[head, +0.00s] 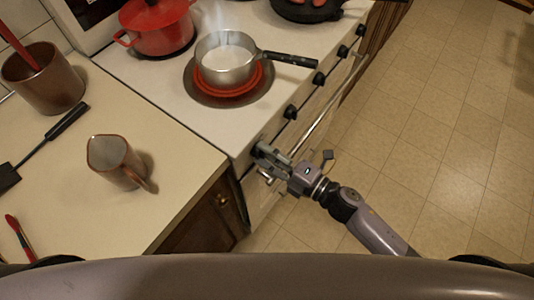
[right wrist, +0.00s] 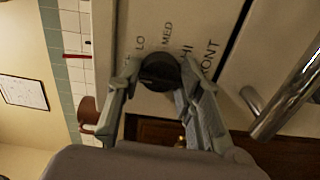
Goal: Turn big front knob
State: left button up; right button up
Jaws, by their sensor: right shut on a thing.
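The stove's front panel carries a row of black knobs. The knob at the near end of the row, a dark round front knob (right wrist: 158,69), shows in the right wrist view with LO, MED, HI and FRONT printed around it. My right gripper (head: 264,153) reaches that near end from the right in the head view and mostly hides the knob there. In the right wrist view its two fingers (right wrist: 156,88) are closed on the knob's sides. The knob's pointer is hard to make out. My left gripper is not in view.
A steaming saucepan (head: 226,65) sits on a glowing red front burner, its handle (head: 290,60) pointing right. A red pot (head: 157,28) stands behind. An oven handle bar (head: 330,108) runs beside the knobs. A brown mug (head: 116,161) stands on the left counter. The floor at right is clear.

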jog(key=shift+f+n, duration=0.1)
jog(key=shift+n, duration=0.2)
dwell(0.4)
jog(key=o, duration=1.1)
jog(key=shift+o, duration=0.2)
jog(key=v, duration=1.2)
